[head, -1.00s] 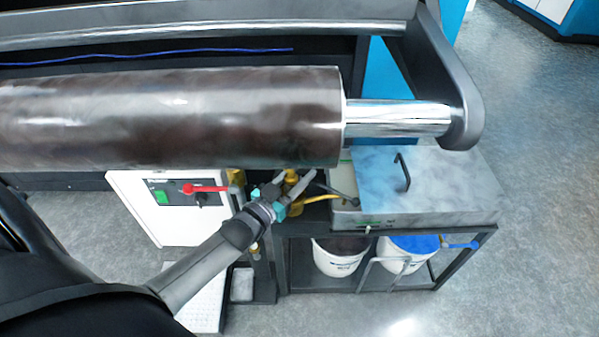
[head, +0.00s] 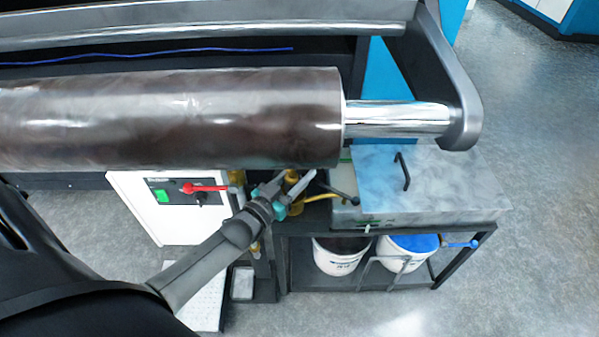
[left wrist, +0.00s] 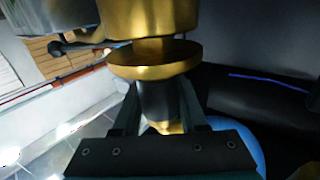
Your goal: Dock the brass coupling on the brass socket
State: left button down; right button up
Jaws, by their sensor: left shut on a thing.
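My left gripper (head: 295,186) reaches in from the left, just under the near edge of the big roll. It is shut on the brass coupling; its brass (head: 298,206) shows only partly beside the fingers. In the left wrist view the coupling has a round brass flange (left wrist: 154,61) just beyond the fingertips and a dark body between the fingers. A wider brass cylinder (left wrist: 165,16), seemingly the socket, is in line with the flange across a narrower brass neck. I cannot tell whether the parts are seated. My right gripper is not in view.
The dark roll (head: 180,117) hangs directly over the gripper. A metal box (head: 440,185) stands on the cart, with buckets (head: 338,258) below.

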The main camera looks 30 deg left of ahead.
aim_at(287, 189)
pick_arm(q)
jog(key=shift+f+b, duration=0.45)
jog(key=shift+f, duration=0.1)
jog(key=c, duration=0.7)
grip_release()
jog(key=shift+c, duration=0.2)
jog(key=shift+f, duration=0.1)
jog(key=shift+s+a+p, duration=0.15)
jog(key=shift+s+p, duration=0.5)
jog(key=shift+s, duration=0.55)
jog(key=shift+s+a+p, duration=0.15)
jog(key=shift+s+p, duration=0.55)
jog(key=shift+s, duration=1)
jog(key=shift+s+a+p, duration=0.2)
jog(key=shift+s+p, duration=0.25)
jog(key=shift+s, duration=0.85)
jog(key=shift+s+a+p, duration=0.15)
jog(key=shift+s+p, duration=0.25)
jog(key=shift+s, duration=0.9)
jog(key=shift+d, duration=0.1)
